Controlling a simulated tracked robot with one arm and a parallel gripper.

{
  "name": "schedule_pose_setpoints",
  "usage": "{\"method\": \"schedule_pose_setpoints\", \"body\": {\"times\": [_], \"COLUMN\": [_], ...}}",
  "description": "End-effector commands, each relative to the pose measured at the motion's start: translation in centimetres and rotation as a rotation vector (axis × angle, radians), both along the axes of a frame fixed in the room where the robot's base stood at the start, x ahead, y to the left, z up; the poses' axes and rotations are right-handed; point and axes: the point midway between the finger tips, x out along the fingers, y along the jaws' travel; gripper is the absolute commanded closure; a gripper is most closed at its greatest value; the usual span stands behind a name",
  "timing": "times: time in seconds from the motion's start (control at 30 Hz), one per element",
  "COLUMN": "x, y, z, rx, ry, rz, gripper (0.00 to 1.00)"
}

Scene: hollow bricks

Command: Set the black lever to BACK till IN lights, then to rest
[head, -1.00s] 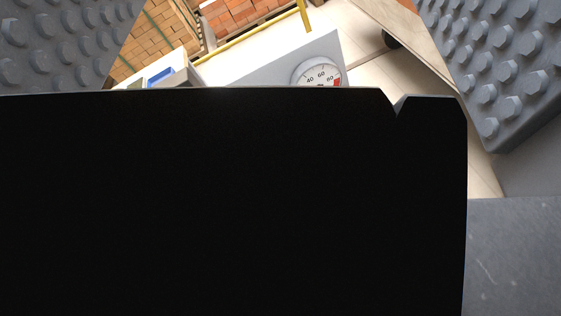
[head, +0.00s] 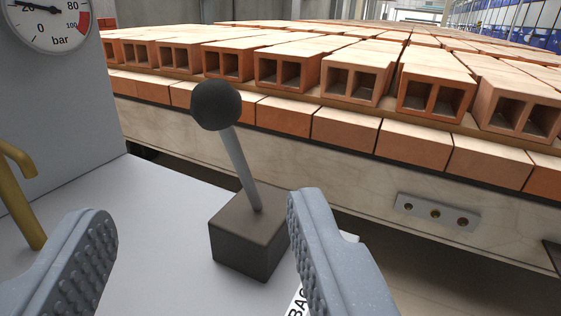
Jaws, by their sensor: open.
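The black lever (head: 237,160) has a round black knob (head: 216,104) on a grey rod. It rises from a dark square block (head: 250,240) and leans to the left in the picture. My gripper (head: 198,212) is open, with one studded finger at lower left and the other at lower right. The lever and block show between and beyond the fingers, and I see nothing held. A white label (head: 297,301) reading "BA…" is partly hidden behind the right finger.
A pressure gauge (head: 48,20) in bar is on a grey panel at upper left. A yellow bent handle (head: 22,190) stands at the left edge. Rows of hollow orange bricks (head: 350,80) lie on a pale bed beyond the lever. The grey top around the block is mostly clear.

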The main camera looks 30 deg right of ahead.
Motion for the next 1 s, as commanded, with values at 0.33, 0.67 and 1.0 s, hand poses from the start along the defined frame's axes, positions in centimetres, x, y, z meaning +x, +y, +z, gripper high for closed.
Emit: {"method": "schedule_pose_setpoints", "body": {"times": [0.33, 0.67, 1.0], "x": [4.6, 10.1, 12.7], "y": [-2.0, -4.1, -4.9], "z": [-0.1, -0.1, 0.0], "rx": [0.000, 0.001, 0.002], "ry": [-0.001, -0.001, 0.000], "rz": [-0.006, -0.005, -0.001], "gripper": [0.48, 0.48, 0.48]}}
